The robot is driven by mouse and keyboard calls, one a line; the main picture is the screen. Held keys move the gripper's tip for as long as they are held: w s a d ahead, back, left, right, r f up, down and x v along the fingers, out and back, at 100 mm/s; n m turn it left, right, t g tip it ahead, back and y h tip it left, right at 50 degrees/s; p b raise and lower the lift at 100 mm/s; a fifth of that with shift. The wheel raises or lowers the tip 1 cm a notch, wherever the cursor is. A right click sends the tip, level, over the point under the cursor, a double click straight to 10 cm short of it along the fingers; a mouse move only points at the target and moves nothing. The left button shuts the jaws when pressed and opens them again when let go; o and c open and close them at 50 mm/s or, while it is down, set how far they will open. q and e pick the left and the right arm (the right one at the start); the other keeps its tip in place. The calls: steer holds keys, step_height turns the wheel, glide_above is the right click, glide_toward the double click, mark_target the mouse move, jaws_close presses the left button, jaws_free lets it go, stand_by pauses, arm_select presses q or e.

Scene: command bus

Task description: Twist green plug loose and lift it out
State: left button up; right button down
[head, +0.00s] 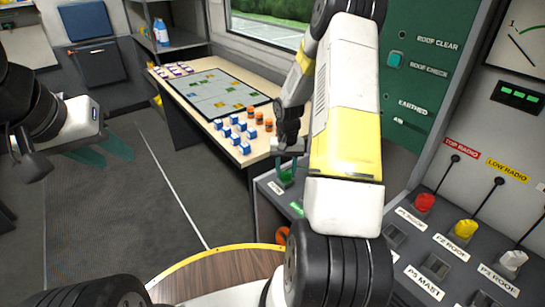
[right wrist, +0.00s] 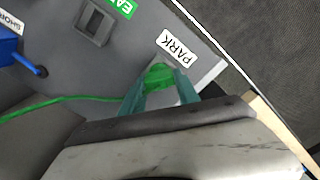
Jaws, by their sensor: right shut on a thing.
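The green plug (right wrist: 160,76) sits at the socket labelled PARK on the grey panel, with a green cable running off to the left in the right wrist view. It also shows in the head view (head: 286,176), partly hidden by my gripper. My right gripper (right wrist: 160,92) is shut on the green plug, with a teal finger on each side of it. Whether the plug is still seated in its socket I cannot tell. My left gripper (head: 108,152) hangs over the floor at the left, its teal fingers apart and empty.
An empty socket (right wrist: 94,24) with a green label lies beside PARK. A blue plug (right wrist: 6,46) is at the panel's left. Red (head: 424,203), yellow (head: 465,229) and white (head: 512,261) plugs stand on the right panel. A map table (head: 180,100) with small blocks stands behind.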

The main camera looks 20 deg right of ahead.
steer(key=shift+n, duration=1.1)
steer(key=shift+n, duration=0.9)
steer(key=shift+a+n, duration=0.1)
steer(key=shift+n, duration=1)
steer(key=shift+n, duration=1)
steer(key=shift+r, duration=1.05)
steer(key=shift+r, duration=2.95)
